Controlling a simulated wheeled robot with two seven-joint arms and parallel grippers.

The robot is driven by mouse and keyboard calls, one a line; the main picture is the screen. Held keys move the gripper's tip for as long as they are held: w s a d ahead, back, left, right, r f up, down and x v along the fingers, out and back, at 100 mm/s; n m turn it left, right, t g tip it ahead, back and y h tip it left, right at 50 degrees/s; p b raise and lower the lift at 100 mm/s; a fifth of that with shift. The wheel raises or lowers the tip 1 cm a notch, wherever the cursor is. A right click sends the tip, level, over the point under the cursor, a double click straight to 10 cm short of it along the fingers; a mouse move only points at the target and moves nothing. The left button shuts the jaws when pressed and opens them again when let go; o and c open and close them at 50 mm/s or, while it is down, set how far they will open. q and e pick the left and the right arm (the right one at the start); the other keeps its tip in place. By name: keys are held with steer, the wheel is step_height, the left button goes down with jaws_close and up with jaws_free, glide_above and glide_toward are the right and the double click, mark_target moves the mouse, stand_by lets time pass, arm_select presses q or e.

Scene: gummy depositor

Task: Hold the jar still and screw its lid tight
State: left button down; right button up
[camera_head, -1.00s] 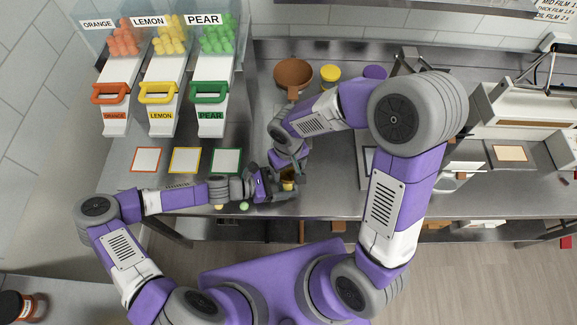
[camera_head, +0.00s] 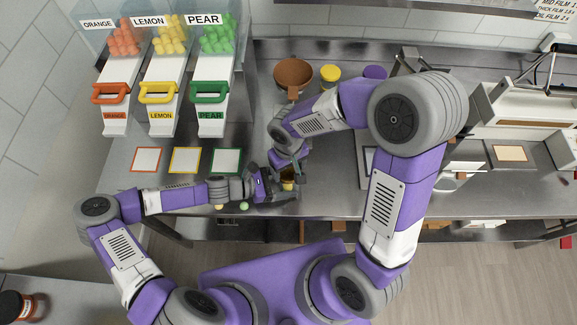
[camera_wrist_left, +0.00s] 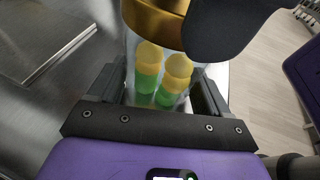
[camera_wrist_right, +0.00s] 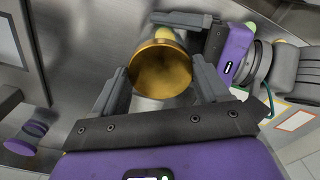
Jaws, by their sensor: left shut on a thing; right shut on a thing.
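The jar (camera_wrist_left: 160,88) is clear, with green and yellow gummies inside. In the left wrist view my left gripper (camera_wrist_left: 160,95) is shut on it, one finger on each side. The gold lid (camera_wrist_left: 155,18) sits on the jar's mouth. In the right wrist view the lid (camera_wrist_right: 160,70) lies between the fingers of my right gripper (camera_wrist_right: 163,85), which is shut on it from above. In the head view my left gripper (camera_head: 275,185) and right gripper (camera_head: 292,168) meet at the jar near the counter's front edge. How tight the lid is cannot be told.
Orange, lemon and pear dispensers (camera_head: 210,85) stand at the back left, with square mats (camera_head: 185,160) before them. A brown pan (camera_head: 293,74) and a yellow-lidded jar (camera_head: 330,73) stand behind my right arm. Small gummies (camera_head: 244,206) lie by my left gripper.

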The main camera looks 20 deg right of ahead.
mark_target(289, 170)
steer(key=o, duration=0.9)
steer(key=c, duration=0.9)
step_height(289, 170, up, 7)
steer(key=shift+f, duration=0.1)
